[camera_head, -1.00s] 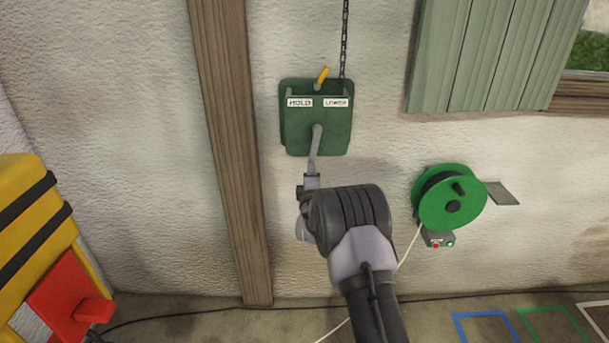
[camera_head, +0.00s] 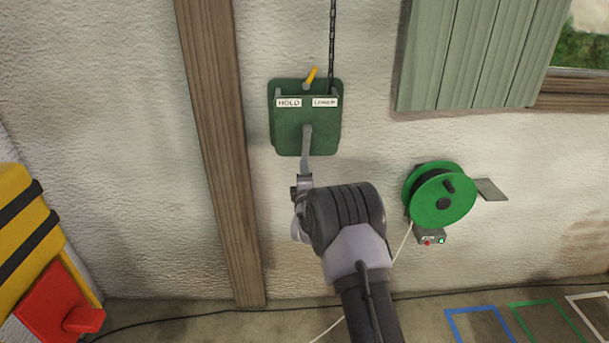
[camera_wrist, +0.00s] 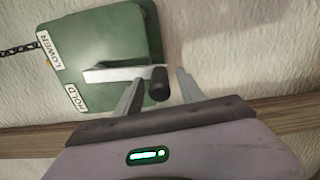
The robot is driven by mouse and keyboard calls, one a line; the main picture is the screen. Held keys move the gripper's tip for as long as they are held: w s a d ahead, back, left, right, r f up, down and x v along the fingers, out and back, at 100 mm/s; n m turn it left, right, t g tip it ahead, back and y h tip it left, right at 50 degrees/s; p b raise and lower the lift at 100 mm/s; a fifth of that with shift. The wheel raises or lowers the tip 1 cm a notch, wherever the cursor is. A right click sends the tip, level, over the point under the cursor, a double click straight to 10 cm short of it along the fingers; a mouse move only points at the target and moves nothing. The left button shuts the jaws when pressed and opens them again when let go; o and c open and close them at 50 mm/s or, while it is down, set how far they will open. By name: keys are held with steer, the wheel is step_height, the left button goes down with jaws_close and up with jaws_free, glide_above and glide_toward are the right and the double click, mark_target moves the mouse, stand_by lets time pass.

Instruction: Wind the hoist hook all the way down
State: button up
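The green hoist box (camera_head: 290,125) is on the wall, with a HOLD label on its left and a LOWER label on its right. Its yellow lever (camera_head: 311,76) leans to the right, towards LOWER. A grey crank arm (camera_head: 306,150) hangs down from the box's front. In the wrist view the crank's dark grip (camera_wrist: 158,85) lies between the fingers of my gripper (camera_wrist: 160,88). The fingers are apart, with a gap visible at the right finger. In the head view my gripper (camera_head: 303,186) is at the crank's lower end. The hook is not in view.
A chain (camera_head: 332,45) runs up from the box. A green cable reel (camera_head: 425,210) with a small switch box (camera_head: 430,237) is to the right. A wooden post (camera_head: 218,150) stands left of the hoist. A yellow-black case with a red part (camera_head: 55,305) is at lower left.

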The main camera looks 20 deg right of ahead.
steer(key=p+v, duration=0.2)
steer(key=v, duration=1.5)
steer(key=shift+s+p, duration=0.2)
steer(key=shift+p, duration=0.15)
steer(key=shift+r, duration=0.1)
steer(key=shift+r, duration=0.1)
